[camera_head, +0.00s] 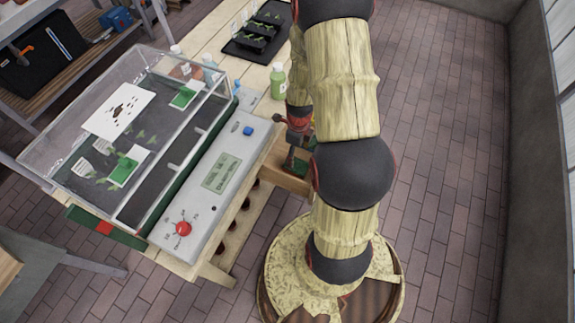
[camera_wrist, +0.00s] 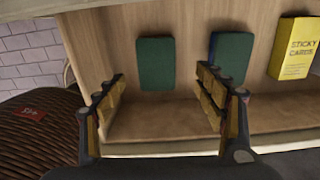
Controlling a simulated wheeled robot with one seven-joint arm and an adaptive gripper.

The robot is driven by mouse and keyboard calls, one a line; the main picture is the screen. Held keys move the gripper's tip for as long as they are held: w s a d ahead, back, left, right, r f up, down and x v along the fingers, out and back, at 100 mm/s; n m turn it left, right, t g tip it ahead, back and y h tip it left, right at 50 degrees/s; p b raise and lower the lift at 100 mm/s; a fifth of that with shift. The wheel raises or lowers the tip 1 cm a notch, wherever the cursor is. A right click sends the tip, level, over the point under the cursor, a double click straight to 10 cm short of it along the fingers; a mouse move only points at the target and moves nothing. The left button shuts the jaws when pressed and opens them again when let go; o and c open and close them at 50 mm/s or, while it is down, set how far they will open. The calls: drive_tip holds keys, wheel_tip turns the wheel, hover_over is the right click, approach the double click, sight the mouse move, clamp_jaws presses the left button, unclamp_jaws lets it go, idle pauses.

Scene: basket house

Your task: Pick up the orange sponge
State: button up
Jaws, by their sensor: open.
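I see no orange sponge in either view. In the wrist view, two dark green rectangular pads stand against the back of a wooden compartment; one pad (camera_wrist: 155,62) shows between my fingers, and the other pad (camera_wrist: 234,52) is partly behind my right finger. My gripper (camera_wrist: 161,78) is open, with its fingers apart and nothing between them, facing into the compartment. I cannot tell how far the pads are from the fingertips. In the head view, my arm hides most of the gripper beside the table.
A yellow box marked "Sticky Cards" (camera_wrist: 295,48) stands right of the pads. A dark woven basket (camera_wrist: 38,130) is at left. In the head view, a clear-covered case (camera_head: 210,105) and a green bottle (camera_head: 278,82) stand on the wooden table (camera_head: 215,265). The brick floor at right is clear.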

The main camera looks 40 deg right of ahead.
sight(296, 165)
drive_tip(key=f+b, duration=0.1)
drive_tip(key=f, duration=0.1)
drive_tip(key=f+b, duration=0.1)
drive_tip(key=f, duration=0.2)
drive_tip(key=f+b, duration=0.1)
drive_tip(key=f, duration=0.1)
drive_tip(key=shift+s+a+f, duration=0.2)
drive_tip(key=shift+a+f, duration=0.05)
drive_tip(key=shift+f, duration=0.15)
drive_tip(key=shift+r, duration=0.1)
drive_tip(key=c, duration=0.3)
drive_tip(key=c, duration=0.4)
drive_tip(key=shift+c, duration=0.4)
wheel_tip(296, 165, up, 10)
drive_tip(key=p, duration=0.3)
